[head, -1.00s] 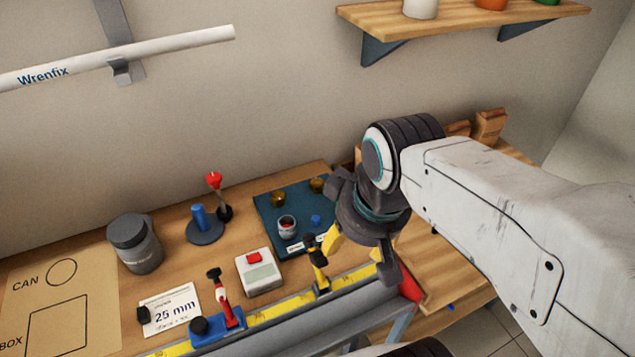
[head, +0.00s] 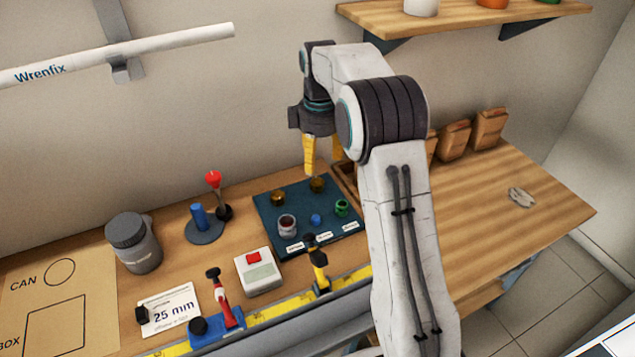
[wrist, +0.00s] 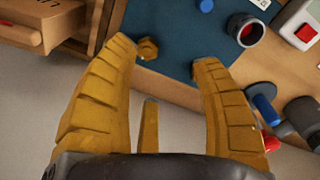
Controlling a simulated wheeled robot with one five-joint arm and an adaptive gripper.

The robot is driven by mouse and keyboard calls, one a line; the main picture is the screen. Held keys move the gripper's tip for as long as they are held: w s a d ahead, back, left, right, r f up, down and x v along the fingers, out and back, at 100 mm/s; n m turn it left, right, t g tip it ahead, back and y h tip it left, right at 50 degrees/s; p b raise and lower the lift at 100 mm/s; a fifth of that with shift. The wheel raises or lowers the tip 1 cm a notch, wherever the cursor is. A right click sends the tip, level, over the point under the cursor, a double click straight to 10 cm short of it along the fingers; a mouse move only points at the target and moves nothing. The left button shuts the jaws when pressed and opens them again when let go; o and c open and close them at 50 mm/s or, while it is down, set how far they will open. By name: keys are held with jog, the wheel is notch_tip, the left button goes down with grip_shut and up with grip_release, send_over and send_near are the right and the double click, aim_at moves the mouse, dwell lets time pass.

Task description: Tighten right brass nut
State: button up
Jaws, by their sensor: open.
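Two brass nuts stand at the back of the dark blue mat (head: 268,212): the left brass nut (head: 278,198) and the right brass nut (head: 317,186). My gripper (head: 323,166) points down, open and empty, just above and behind the right nut. In the wrist view the right brass nut (wrist: 148,48) shows beyond the gap between my open fingers (wrist: 165,56), nearer the left fingertip. I see no contact with it. The left nut is not visible in the wrist view.
On the mat stand a cup with red inside (head: 287,226), a blue piece (head: 316,220) and a green piece (head: 342,208). A wooden drawer box (wrist: 30,25) is close beside the mat. A red-buttoned box (head: 258,272) stands in front. The bench's right part (head: 500,230) is mostly clear.

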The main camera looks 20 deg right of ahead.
aim_at(318, 182)
jog(key=shift+n, duration=0.6)
jog(key=w+f, duration=0.1)
jog(key=f, duration=0.1)
jog(key=w+f, duration=0.1)
jog(key=shift+w+d+f, duration=0.35)
jog(key=shift+d, duration=0.05)
jog(key=shift+w+f, duration=0.25)
jog(key=shift+f, duration=3.85)
grip_shut()
